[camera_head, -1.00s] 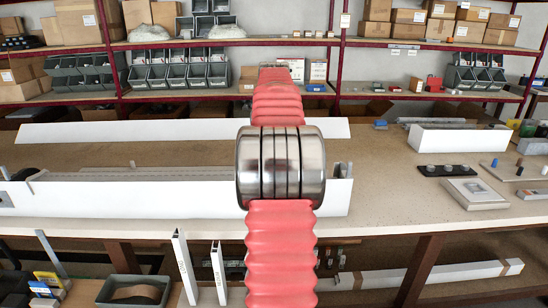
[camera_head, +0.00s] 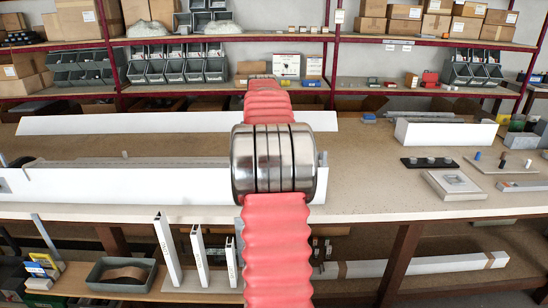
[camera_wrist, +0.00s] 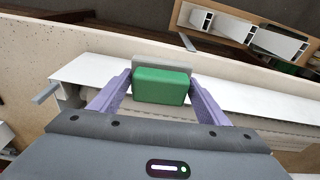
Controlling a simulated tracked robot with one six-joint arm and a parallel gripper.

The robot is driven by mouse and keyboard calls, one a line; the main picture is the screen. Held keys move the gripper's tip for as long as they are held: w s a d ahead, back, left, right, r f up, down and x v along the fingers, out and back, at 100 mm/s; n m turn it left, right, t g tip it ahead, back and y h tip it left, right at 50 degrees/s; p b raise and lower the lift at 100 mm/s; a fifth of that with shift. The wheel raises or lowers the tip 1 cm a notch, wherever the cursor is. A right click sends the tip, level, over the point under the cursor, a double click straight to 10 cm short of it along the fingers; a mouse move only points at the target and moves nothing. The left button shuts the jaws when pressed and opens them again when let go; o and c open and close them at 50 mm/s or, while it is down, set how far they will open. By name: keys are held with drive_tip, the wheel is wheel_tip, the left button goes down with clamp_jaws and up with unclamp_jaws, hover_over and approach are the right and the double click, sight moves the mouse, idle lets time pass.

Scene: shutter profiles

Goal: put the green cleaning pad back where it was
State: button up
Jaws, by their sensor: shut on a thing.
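The green cleaning pad (camera_wrist: 161,88) is between the two purple fingers of my gripper (camera_wrist: 161,80) in the wrist view, with a grey layer along its far side. My gripper is shut on the pad and holds it over the bench near a long white profile (camera_wrist: 235,101). I cannot tell the height of the pad above the profile. In the head view my red arm hides the gripper and the pad.
The long white profile (camera_head: 120,195) lies along the bench's front left. A white box (camera_head: 445,132), a dark strip (camera_head: 430,163) and a grey square block (camera_head: 455,185) are at the right. Bare bench top (camera_head: 360,170) lies between. White profiles (camera_head: 167,250) stand on the lower shelf.

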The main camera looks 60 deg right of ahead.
drive_tip(key=w+a+f+n, duration=0.2)
drive_tip(key=w+a+f, duration=0.25)
drive_tip(key=a, duration=0.35)
drive_tip(key=w+a+f+n, duration=0.1)
drive_tip(key=w+a+f, duration=0.3)
drive_tip(key=w+a, duration=0.3)
drive_tip(key=w+a+f+n, duration=0.2)
drive_tip(key=w+a+f, duration=0.2)
drive_tip(key=a, duration=0.5)
drive_tip(key=a+f+n, duration=0.3)
drive_tip(key=a, duration=1.2)
drive_tip(key=w+a+f+n+y, duration=0.1)
drive_tip(key=a+f+n, duration=0.1)
drive_tip(key=a, duration=1.3)
drive_tip(key=shift+w+f+n+t, duration=0.15)
drive_tip(key=shift+f+n+t, duration=0.25)
drive_tip(key=shift+f, duration=0.05)
